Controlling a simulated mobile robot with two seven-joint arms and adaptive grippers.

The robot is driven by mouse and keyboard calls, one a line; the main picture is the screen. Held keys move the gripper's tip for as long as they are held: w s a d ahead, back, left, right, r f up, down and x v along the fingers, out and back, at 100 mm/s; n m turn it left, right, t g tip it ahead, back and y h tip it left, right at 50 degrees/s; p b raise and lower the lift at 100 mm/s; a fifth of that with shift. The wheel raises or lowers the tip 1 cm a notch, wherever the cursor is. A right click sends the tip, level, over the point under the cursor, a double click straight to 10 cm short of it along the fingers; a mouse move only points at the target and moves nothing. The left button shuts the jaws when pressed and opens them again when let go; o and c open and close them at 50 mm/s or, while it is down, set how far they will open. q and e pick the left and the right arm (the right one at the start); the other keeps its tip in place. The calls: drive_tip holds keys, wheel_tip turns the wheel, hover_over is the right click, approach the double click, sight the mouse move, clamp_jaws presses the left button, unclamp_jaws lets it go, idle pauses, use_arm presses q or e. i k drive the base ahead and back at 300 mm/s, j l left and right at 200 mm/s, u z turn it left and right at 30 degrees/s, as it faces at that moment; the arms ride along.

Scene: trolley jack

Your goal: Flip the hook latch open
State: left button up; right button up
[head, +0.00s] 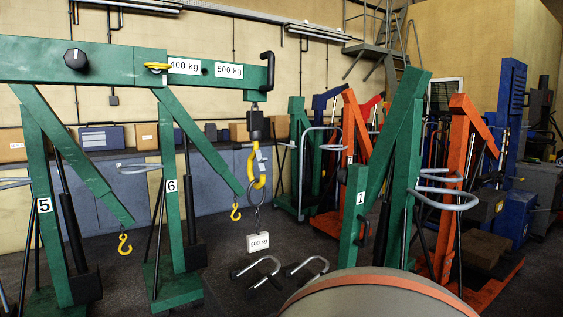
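A yellow hook (257,178) hangs below a black swivel block (256,125) at the right end of the green crane boom (110,66). A small grey latch piece (261,157) shows at the upper part of the hook; at this size I cannot tell whether it is open or shut. A ring (255,196) hangs in the hook and carries a white weight tag marked 500 kg (258,242). Neither of my grippers shows in the head view.
Green crane posts numbered 5 (46,205) and 6 (171,185) stand left. Two smaller yellow hooks (124,244) (236,212) hang lower. A green crane (352,215) and orange crane (455,180) stand right.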

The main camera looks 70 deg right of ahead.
sight(260, 161)
drive_tip(key=z, duration=2.15)
drive_tip(key=i+l+u, duration=0.1)
drive_tip(key=u, duration=0.9)
drive_tip(key=l+u, duration=0.7)
drive_tip(key=l, duration=0.7)
drive_tip(key=k+l+u, duration=0.15)
drive_tip(key=l, duration=0.35)
drive_tip(key=k+l, duration=0.1)
drive_tip(key=l, duration=0.35)
drive_tip(key=u, duration=0.05)
